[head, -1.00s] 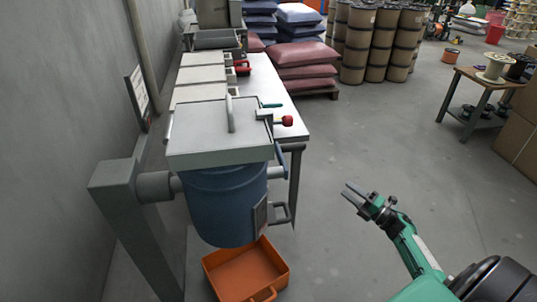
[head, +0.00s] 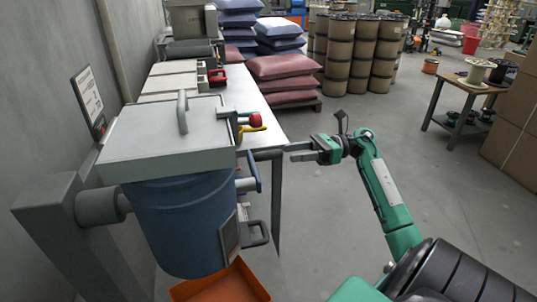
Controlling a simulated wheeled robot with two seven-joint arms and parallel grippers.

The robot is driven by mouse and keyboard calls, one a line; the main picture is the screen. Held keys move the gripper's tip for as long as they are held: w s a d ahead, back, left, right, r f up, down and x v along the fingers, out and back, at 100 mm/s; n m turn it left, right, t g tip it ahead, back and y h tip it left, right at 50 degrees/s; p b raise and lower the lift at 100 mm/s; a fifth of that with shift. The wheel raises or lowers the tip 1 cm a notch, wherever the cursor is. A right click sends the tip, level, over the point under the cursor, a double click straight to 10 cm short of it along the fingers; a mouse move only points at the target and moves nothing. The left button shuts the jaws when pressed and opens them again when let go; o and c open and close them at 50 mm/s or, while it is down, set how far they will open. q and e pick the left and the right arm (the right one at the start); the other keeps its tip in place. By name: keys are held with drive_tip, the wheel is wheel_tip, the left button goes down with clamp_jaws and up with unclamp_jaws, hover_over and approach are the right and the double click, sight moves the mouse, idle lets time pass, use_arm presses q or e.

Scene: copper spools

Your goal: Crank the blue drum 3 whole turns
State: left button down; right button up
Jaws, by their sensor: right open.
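The blue drum (head: 180,225) hangs upright under a square grey lid (head: 165,135), on a shaft from a grey post at the left. At its right side a blue crank arm (head: 252,172) has a dark grip (head: 267,154) pointing right. My right gripper (head: 294,152) is open and empty, its fingertips close to the outer end of that grip. I cannot tell whether they touch it. A grey loop handle (head: 258,233) sits lower on the drum. My left gripper is not in view.
An orange bin (head: 225,285) stands below the drum. A white table (head: 240,95) behind carries grey boxes and red and yellow handled items. A wall is close on the left. Open floor (head: 340,230) lies to the right, with stacked barrels (head: 340,55) farther back.

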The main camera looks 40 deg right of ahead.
sight(270, 156)
drive_tip(key=x, duration=0.6)
drive_tip(key=shift+a+p, duration=0.15)
drive_tip(key=shift+p, duration=0.25)
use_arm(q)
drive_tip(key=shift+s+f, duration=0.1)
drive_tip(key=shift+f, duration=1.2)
use_arm(e)
drive_tip(key=shift+w+a, duration=0.4)
drive_tip(key=shift+a, duration=0.15)
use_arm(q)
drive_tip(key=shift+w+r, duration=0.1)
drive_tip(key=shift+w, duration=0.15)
use_arm(e)
clamp_jaws()
